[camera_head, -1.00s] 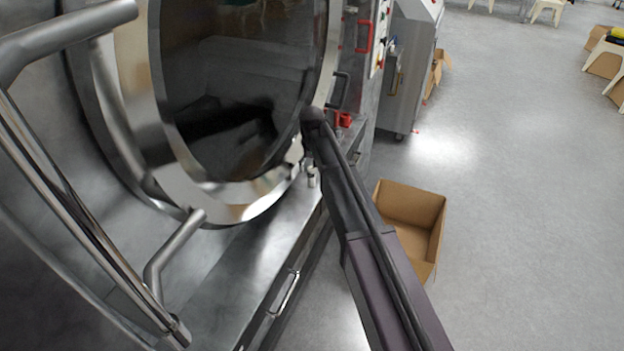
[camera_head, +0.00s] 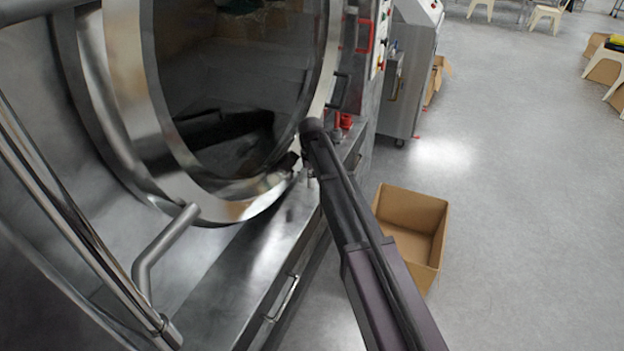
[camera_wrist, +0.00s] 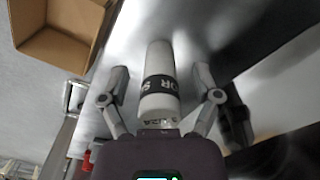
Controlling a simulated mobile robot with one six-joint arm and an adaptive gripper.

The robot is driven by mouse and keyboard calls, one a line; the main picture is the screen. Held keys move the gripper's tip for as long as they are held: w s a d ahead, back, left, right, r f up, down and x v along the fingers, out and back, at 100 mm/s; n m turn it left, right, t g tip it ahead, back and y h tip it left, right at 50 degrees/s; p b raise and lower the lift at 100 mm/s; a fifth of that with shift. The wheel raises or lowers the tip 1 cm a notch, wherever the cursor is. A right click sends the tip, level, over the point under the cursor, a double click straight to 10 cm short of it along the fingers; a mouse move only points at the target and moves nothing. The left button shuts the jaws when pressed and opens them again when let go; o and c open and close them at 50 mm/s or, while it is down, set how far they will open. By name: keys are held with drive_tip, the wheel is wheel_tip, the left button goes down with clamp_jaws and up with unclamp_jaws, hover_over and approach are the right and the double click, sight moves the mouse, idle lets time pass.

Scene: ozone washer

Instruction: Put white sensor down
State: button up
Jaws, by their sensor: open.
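The white sensor (camera_wrist: 159,58) is a white cylinder with a black lettered band in the wrist view. It is between the two fingers of my gripper (camera_wrist: 160,82), over the metal ledge. Gaps show on both sides, so the fingers are apart from it. In the head view my gripper (camera_head: 300,165) is small and dark beside the machine's ledge (camera_head: 270,240), below the round door. My arm partly hides that spot, and I cannot make out the sensor clearly there. From these views I cannot tell exactly how the sensor's base meets the ledge.
The steel washer with its round glass door (camera_head: 235,90) stands close on the left. Red fittings (camera_head: 346,121) are just beyond my gripper. An open cardboard box (camera_head: 412,225) is on the floor at right; it also shows in the wrist view (camera_wrist: 60,48).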

clamp_jaws()
idle(0.3)
drive_tip(key=shift+r, duration=0.2)
wheel_tip(320, 180, up, 4)
drive_tip(key=p, duration=0.4)
drive_tip(key=shift+f, duration=0.15)
drive_tip(key=s+d, duration=0.2)
drive_tip(key=s, duration=0.5)
drive_tip(key=s+d, duration=0.3)
drive_tip(key=s, duration=0.5)
drive_tip(key=shift+s+r+p, duration=0.15)
drive_tip(key=shift+r+p, duration=0.3)
